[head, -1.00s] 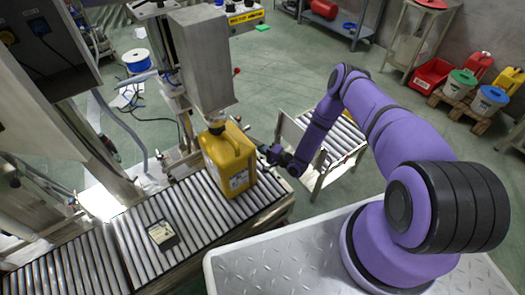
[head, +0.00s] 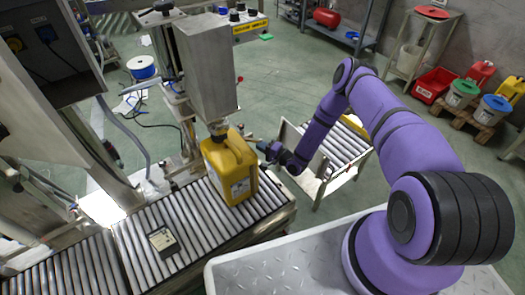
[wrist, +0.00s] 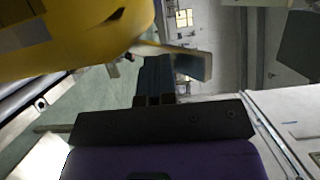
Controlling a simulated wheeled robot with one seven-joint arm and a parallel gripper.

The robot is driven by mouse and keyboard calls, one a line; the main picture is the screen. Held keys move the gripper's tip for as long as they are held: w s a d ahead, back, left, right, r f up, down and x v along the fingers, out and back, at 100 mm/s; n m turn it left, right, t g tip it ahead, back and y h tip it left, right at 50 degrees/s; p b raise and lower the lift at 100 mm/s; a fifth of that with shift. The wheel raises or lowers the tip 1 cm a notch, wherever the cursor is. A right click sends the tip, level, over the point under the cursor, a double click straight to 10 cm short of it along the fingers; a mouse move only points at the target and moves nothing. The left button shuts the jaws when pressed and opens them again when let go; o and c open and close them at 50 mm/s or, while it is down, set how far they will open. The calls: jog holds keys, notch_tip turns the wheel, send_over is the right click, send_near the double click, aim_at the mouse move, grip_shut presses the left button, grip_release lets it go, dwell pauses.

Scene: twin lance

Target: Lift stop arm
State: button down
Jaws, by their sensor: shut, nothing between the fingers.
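A pale flat bar with a broad end (wrist: 195,62), which looks like the stop arm, reaches out from behind the yellow jerrycan in the wrist view. My gripper (wrist: 155,70) is shut, with its dark fingers across this bar at its near side. Nothing is held between the fingers. In the head view my gripper (head: 264,147) is just right of the upper part of the yellow jerrycan (head: 229,170), at the conveyor's far side. The jerrycan stands upright on the rollers under the filling head. Contact between fingers and bar cannot be told for certain.
The roller conveyor (head: 190,228) runs toward the lower left, with a small dark box (head: 162,240) lying on it. A grey filling machine (head: 206,66) stands over the jerrycan. A second roller table (head: 338,147) is behind my forearm. Open floor lies beyond.

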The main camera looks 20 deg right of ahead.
jog(key=shift+w+r, duration=0.15)
jog(key=shift+r, duration=0.1)
jog(key=shift+w+a+r, duration=0.3)
jog(key=shift+w+r, duration=0.5)
jog(key=shift+r, duration=0.25)
jog(key=shift+w+a+r, duration=0.25)
jog(key=shift+w+r, duration=0.55)
jog(key=shift+r, duration=0.2)
jog(key=shift+w, duration=0.1)
jog(key=shift+w+a+r, duration=0.25)
jog(key=shift+w+r, duration=0.3)
jog(key=shift+w, duration=0.1)
jog(key=shift+w+a+r, duration=0.2)
jog(key=shift+w+r, duration=0.35)
jog(key=shift+w, duration=0.1)
jog(key=shift+w+a+r, duration=0.25)
jog(key=shift+w+r, duration=0.3)
jog(key=shift+w, duration=0.1)
